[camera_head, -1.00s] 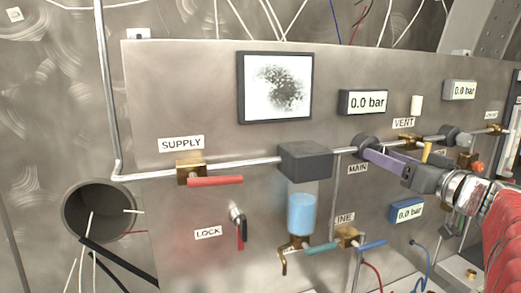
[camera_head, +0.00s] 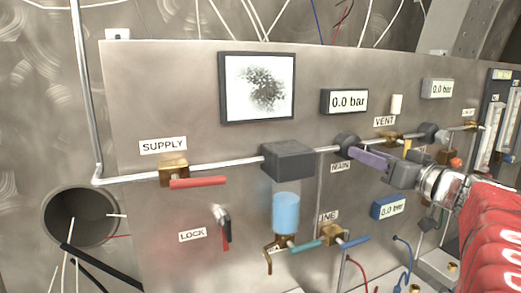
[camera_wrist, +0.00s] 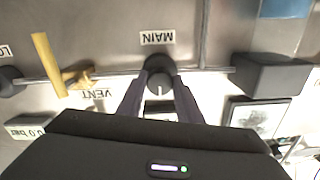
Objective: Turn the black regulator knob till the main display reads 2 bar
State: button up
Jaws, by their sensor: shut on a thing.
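The black regulator knob (camera_head: 346,144) sits on the pipe above the MAIN label (camera_head: 340,167). My gripper (camera_head: 357,156) is shut on it. In the wrist view, which shows the panel upside down, the knob (camera_wrist: 160,80) is between the two fingers of my gripper (camera_wrist: 158,82), with a pale mark on its face. The main display (camera_head: 345,102) above the knob reads 0.0 bar in the head view. My gripper hides part of the knob.
A supply valve with a red lever (camera_head: 198,183) is at left, and a red-and-black lock lever (camera_head: 226,232) hangs below. A yellow vent handle (camera_wrist: 47,65) stands close to my gripper. A second black knob (camera_head: 428,132) and two other 0.0 bar displays are at right.

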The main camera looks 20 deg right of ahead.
jog(key=shift+m, duration=0.3)
jog(key=shift+m, duration=0.3)
jog(key=n, duration=3.3)
jog(key=shift+d+f, duration=0.1)
dwell(0.5)
